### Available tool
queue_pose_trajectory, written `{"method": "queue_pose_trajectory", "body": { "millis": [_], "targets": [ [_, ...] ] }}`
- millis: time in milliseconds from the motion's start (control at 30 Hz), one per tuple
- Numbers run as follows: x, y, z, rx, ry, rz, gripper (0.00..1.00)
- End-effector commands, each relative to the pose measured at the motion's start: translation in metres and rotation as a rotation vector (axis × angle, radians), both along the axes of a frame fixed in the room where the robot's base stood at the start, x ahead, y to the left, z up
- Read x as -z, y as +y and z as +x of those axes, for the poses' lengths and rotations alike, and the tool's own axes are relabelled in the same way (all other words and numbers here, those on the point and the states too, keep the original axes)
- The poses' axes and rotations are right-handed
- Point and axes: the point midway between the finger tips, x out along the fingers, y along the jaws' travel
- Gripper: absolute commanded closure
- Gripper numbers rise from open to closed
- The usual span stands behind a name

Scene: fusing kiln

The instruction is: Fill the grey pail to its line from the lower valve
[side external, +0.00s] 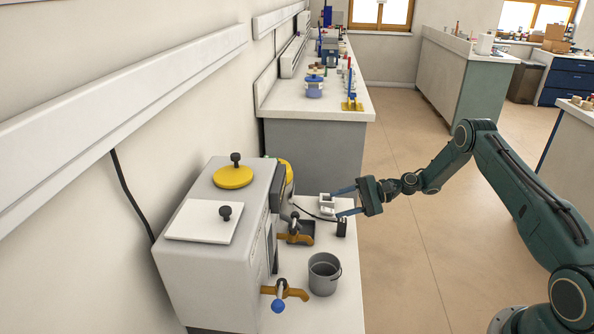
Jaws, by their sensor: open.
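The grey pail (324,276) stands upright on the white bench top, to the right of the grey-white appliance (208,262). Its inside looks grey; I cannot make out a fill line or any liquid. Two orange-brown valves stick out from the appliance: one with a blue knob (284,291) just left of the pail, and one further back (295,238) above a dark tray. I cannot tell from this view which valve sits lower. My gripper (337,203) is open, with its fingers pointing left, beyond and above the pail and apart from it and both valves.
A small white item (327,205) and a black cylinder (341,228) stand near my fingers. A yellow round lid (233,177) and a white square plate (203,221) top the appliance. The bench front is clear; open floor (420,240) lies to the right.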

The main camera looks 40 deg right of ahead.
Motion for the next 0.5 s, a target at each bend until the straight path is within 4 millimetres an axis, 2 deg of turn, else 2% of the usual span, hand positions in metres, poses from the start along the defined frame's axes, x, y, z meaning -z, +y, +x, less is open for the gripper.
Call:
{"method": "queue_pose_trajectory", "body": {
  "millis": [267,500],
  "targets": [
    [0.001,0.007,0.003,-0.003,0.001,-0.002,0.55],
    [0.006,0.027,0.015,-0.004,0.000,-0.002,0.55]
  ]
}}
